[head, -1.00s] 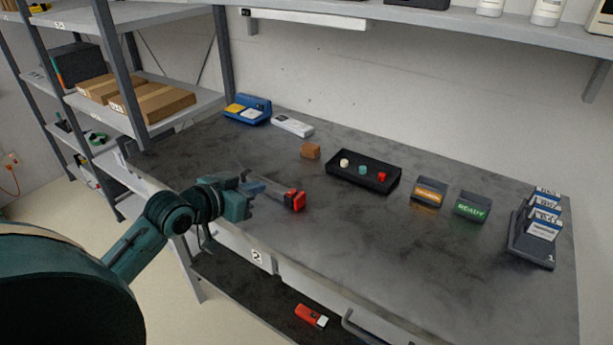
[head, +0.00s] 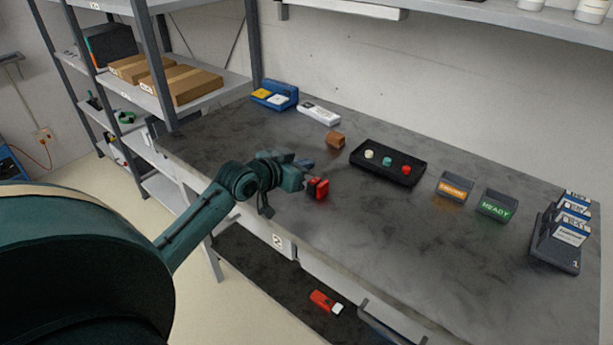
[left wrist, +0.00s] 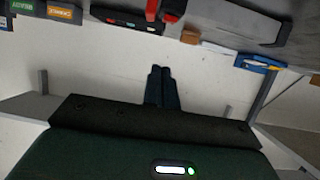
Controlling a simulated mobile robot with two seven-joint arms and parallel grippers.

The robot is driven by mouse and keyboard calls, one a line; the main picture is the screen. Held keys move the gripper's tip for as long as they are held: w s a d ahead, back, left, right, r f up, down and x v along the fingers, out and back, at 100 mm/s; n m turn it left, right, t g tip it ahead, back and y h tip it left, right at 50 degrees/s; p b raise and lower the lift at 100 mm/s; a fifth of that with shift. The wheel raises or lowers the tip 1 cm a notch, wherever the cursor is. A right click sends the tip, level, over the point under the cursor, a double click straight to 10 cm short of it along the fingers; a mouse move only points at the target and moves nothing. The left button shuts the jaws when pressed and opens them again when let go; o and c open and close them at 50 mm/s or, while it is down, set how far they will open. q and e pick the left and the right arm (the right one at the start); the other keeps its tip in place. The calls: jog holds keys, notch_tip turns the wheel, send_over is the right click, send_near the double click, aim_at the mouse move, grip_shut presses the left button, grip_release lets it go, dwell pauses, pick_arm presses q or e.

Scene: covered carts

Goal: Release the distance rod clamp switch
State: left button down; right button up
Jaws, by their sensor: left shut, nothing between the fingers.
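A red clamp block (head: 318,188) with dark parts sits on the grey worktop near its front left edge. In the left wrist view the red block (left wrist: 168,10) is at the top edge, partly cut off, and a long flat grey rod (left wrist: 235,18) extends right from it. My left gripper (head: 302,170) is just left of the red block in the head view and hides most of the rod. In the left wrist view its fingers (left wrist: 161,70) are together and empty, apart in the picture from the red block. Contact cannot be told. My right gripper is not in view.
A black tray (head: 357,158) with white, teal and red buttons lies behind the clamp, near a brown block (head: 336,140). An amber sign (head: 455,187), a green READY sign (head: 496,205) and a card rack (head: 552,256) stand right. The front middle of the worktop is clear.

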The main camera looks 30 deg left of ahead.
aim_at(315, 180)
pick_arm(q)
jog(key=f, duration=0.1)
jog(key=w+f, duration=0.1)
jog(key=f, duration=0.1)
jog(key=shift+w+d+f, duration=0.1)
jog(key=shift+w+f, duration=0.1)
jog(key=shift+s+f, duration=0.1)
jog(key=shift+f, duration=0.5)
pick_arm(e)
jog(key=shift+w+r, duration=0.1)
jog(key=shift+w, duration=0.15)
